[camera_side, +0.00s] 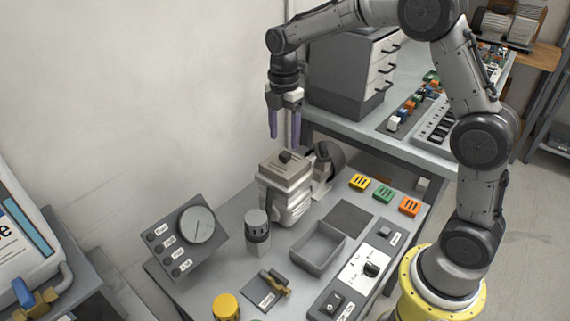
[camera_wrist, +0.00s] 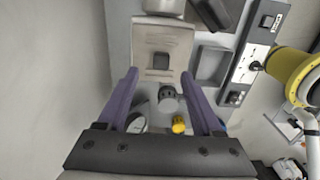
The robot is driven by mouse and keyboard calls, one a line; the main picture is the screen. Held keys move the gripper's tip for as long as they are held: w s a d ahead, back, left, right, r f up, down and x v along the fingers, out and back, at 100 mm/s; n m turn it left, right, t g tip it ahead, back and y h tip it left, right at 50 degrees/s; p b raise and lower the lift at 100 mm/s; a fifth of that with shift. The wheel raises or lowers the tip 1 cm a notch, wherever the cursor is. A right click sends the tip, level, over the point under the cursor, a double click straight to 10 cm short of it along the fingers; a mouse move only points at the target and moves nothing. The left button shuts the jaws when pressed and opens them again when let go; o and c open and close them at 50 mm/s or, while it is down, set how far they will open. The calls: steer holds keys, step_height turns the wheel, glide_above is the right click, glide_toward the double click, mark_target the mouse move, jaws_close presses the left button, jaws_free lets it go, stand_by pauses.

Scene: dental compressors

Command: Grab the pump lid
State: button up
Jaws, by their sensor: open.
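The pump lid (camera_side: 285,167) is a light grey, square cover with a dark knob on top. It sits on the ribbed pump body (camera_side: 285,202) on the bench. In the wrist view the lid (camera_wrist: 162,45) lies ahead of the fingers, near the top middle, with its dark square knob facing me. My gripper (camera_side: 286,124) is open and empty, pointing down above the lid and apart from it. Its two purple fingers also show in the wrist view (camera_wrist: 163,100), spread to either side of the lid's near edge.
A gauge panel (camera_side: 187,240) stands left of the pump, and a grey cylinder (camera_side: 257,230) stands in front of it. An open grey tray (camera_side: 318,250) and a switch panel (camera_side: 362,268) lie to the right. A drawer cabinet (camera_side: 350,70) rises behind. The wall is close on the left.

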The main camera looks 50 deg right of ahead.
mark_target(285, 153)
steer(key=shift+s+d+f, duration=0.1)
steer(key=shift+f, duration=2.6)
jaws_close()
steer(key=shift+r, duration=0.1)
